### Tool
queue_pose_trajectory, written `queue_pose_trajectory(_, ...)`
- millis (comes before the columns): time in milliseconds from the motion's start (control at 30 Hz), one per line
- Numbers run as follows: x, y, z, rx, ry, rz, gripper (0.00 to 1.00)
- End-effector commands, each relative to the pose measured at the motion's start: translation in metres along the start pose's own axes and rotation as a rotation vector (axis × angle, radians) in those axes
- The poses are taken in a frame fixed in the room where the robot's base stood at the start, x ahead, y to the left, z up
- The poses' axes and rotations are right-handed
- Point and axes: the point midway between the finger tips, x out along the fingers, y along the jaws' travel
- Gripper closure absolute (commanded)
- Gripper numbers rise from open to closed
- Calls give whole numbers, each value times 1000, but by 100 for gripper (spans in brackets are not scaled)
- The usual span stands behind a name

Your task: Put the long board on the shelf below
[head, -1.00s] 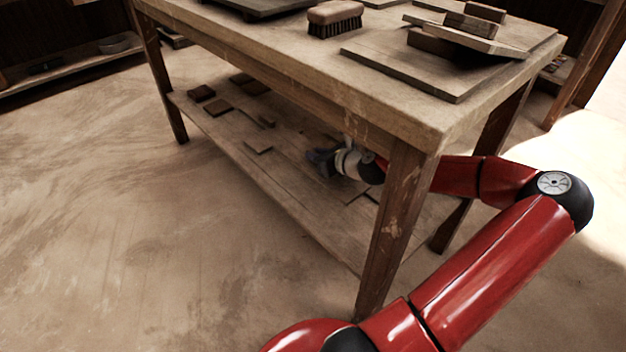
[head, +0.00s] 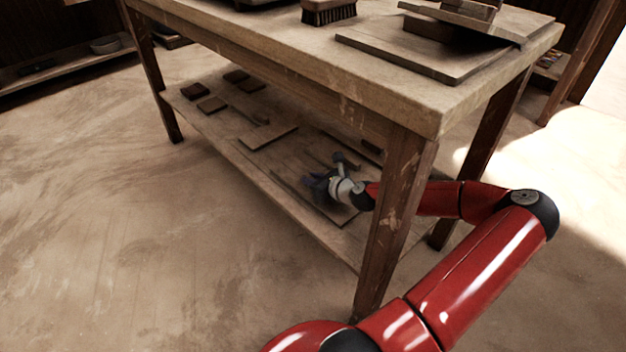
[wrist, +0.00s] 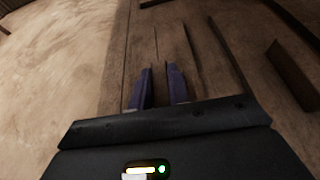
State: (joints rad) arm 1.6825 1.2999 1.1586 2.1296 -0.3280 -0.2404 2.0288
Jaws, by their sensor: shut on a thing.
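My gripper (head: 320,185) is under the tabletop, low over the lower shelf (head: 213,130) of the wooden table. In the wrist view its two dark blue fingers (wrist: 160,86) stand a little apart, shut on a narrow strip of wood that seems to be the long board (wrist: 171,45). The board runs away from the fingers, along the shelf planks. It is nearly the same brown as the shelf, so its edges are hard to tell. I cannot tell whether it touches the shelf. The front right table leg (head: 392,225) stands in front of my forearm.
A flat panel (head: 268,136) and several small dark tiles (head: 211,104) lie on the shelf's left part. A dark block (head: 372,146) lies behind my gripper. A brush (head: 329,11) and stacked boards (head: 420,55) are on the tabletop. The floor in front is clear.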

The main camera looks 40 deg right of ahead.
Motion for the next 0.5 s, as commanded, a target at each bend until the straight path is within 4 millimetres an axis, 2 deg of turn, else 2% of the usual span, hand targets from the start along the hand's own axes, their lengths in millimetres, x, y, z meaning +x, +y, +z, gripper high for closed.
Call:
queue_pose_trajectory(33,0,0,0,0,-1,-1,100)
queue_pose_trajectory(67,0,0,-1,0,0,0,79)
queue_pose_trajectory(200,0,0,0,0,0,0,61)
queue_pose_trajectory(500,-1,0,1,0,0,-1,60)
